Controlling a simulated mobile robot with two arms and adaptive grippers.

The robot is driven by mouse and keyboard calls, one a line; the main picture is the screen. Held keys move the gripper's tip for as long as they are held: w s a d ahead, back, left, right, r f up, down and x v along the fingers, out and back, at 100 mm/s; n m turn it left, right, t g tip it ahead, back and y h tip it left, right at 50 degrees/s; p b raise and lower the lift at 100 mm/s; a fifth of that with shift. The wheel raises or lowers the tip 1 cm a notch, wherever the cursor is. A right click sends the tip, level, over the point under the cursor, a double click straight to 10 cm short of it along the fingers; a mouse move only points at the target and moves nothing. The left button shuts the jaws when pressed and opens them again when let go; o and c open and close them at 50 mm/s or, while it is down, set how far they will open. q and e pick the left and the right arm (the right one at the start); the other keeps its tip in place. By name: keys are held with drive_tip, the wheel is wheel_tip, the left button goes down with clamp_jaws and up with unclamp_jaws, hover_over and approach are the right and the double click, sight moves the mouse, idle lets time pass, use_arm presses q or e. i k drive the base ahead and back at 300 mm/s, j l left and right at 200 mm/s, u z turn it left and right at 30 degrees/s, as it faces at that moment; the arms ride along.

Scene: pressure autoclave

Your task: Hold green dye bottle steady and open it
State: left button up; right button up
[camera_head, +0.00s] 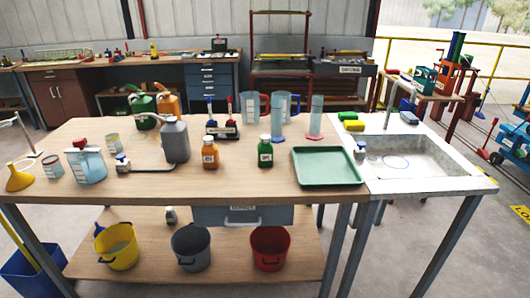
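The green dye bottle (265,152) stands upright near the front edge of the wooden bench, with a white label and a pale cap on top. An orange bottle (210,153) of similar size and shape stands to its left. The green tray (326,149) lies to its right. Neither of my grippers shows in the head view, and nothing touches the green bottle.
A grey jerrycan (175,139) and a blue-white jug (86,163) stand on the left of the bench (180,185). Measuring cylinders (316,117) and jugs are behind the green bottle. A sink (410,160) is at the right. The bench front before the bottle is clear.

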sight(265, 150)
drive_tip(key=i+l+u, duration=0.25)
drive_tip(key=i+l, duration=0.15)
drive_tip(key=i+l+u, duration=0.2)
drive_tip(key=i+l, duration=0.15)
drive_tip(key=l, duration=0.2)
